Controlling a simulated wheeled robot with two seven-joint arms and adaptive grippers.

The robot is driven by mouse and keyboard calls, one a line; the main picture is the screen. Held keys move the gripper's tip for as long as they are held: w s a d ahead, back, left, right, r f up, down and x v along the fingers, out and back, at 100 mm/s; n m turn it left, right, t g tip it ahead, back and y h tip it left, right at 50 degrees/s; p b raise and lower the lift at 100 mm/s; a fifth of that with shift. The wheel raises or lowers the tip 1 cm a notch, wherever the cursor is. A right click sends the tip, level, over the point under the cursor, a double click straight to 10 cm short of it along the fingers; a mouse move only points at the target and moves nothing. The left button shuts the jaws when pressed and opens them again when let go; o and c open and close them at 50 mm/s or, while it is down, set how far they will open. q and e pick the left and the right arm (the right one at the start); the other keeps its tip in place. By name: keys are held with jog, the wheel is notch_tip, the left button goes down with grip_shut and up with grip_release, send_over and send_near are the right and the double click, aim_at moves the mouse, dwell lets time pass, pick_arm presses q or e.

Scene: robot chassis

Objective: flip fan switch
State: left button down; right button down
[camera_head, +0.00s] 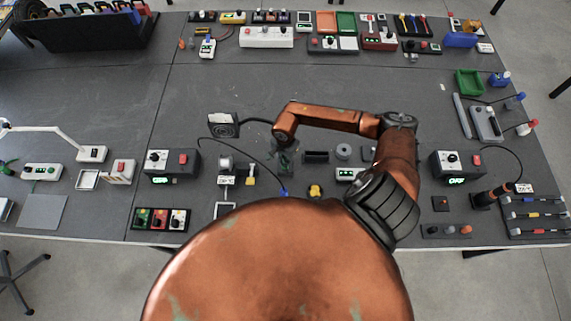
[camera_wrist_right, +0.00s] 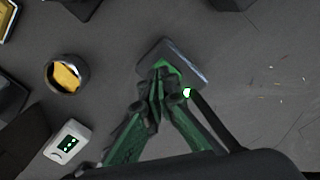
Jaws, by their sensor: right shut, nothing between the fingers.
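The fan (camera_head: 222,124) is a small light box with a round dark face, left of centre in the head view. A black cable runs from it to the right, behind my right arm. My right gripper (camera_head: 284,168) points down at the table right of and nearer than the fan. In the wrist view my right gripper (camera_wrist_right: 158,82) is shut and empty, its green fingertips over a small dark plate (camera_wrist_right: 188,58). A green part and a small lit green-white spot show by the fingertips. The fingers hide much of the plate, so the switch's position cannot be told. My left gripper is out of view.
A white box with a green display (camera_wrist_right: 67,143) and a ring with a yellow centre (camera_wrist_right: 66,74) lie left of the gripper. A black cable (camera_wrist_right: 215,120) lies at its right. A red-button control box (camera_head: 172,162) stands at left.

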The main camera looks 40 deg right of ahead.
jog(key=shift+f+b, duration=1.05)
jog(key=shift+f, duration=0.1)
dwell(0.4)
jog(key=shift+r+p, duration=0.4)
jog(key=shift+r, duration=0.4)
jog(key=shift+r+p, duration=1.25)
jog(key=shift+r, duration=1.5)
